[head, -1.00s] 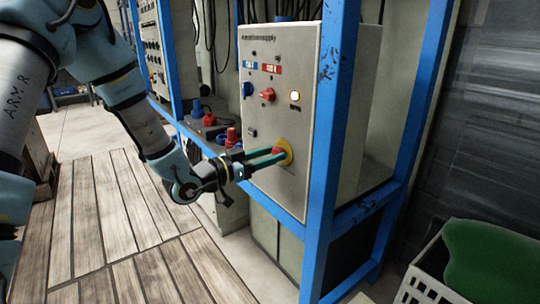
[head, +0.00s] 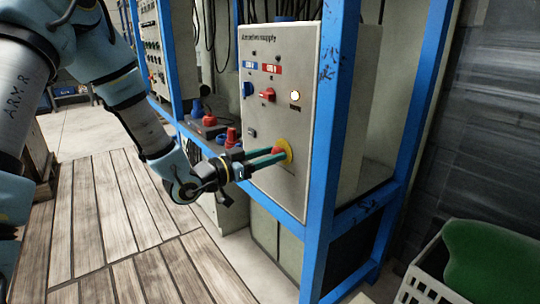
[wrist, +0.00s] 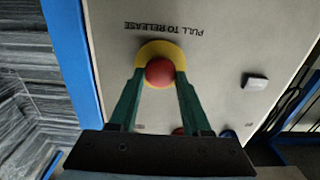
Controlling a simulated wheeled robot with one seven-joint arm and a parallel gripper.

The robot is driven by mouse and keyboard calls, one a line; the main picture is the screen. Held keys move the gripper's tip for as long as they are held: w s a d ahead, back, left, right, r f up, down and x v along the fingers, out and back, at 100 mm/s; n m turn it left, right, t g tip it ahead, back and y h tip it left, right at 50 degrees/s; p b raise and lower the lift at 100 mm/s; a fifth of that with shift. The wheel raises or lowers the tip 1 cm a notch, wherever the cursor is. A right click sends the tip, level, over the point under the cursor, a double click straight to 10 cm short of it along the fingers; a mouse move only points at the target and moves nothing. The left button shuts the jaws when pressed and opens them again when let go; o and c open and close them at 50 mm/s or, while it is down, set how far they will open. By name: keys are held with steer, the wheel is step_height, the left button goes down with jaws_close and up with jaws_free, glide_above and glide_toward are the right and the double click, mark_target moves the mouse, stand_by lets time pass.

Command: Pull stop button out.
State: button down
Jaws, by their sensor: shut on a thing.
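The stop button (wrist: 160,72) is a red round knob on a yellow disc, low on the grey panel of a power supply box (head: 278,190). In the head view the red stop button (head: 277,150) is partly covered by my fingers. My gripper (head: 281,155) reaches it from the left, and its two green fingers are shut on the knob. In the wrist view my gripper (wrist: 160,76) has one finger on each side of the knob, over the yellow disc (wrist: 144,54). The words "PULL TO RELEASE" show upside down beside the disc.
Above the button are a red switch (head: 267,95), a blue switch (head: 247,89) and a lit lamp (head: 295,96). A blue frame post (head: 327,150) stands close on the right. A crate (head: 425,280) with a green thing is at lower right.

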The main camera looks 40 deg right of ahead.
steer(key=shift+a, duration=0.6)
steer(key=shift+c, duration=1.8)
jaws_free()
steer(key=shift+a, duration=0.1)
steer(key=a, duration=1)
steer(key=shift+w+a+b, duration=0.3)
steer(key=shift+w+b, duration=0.05)
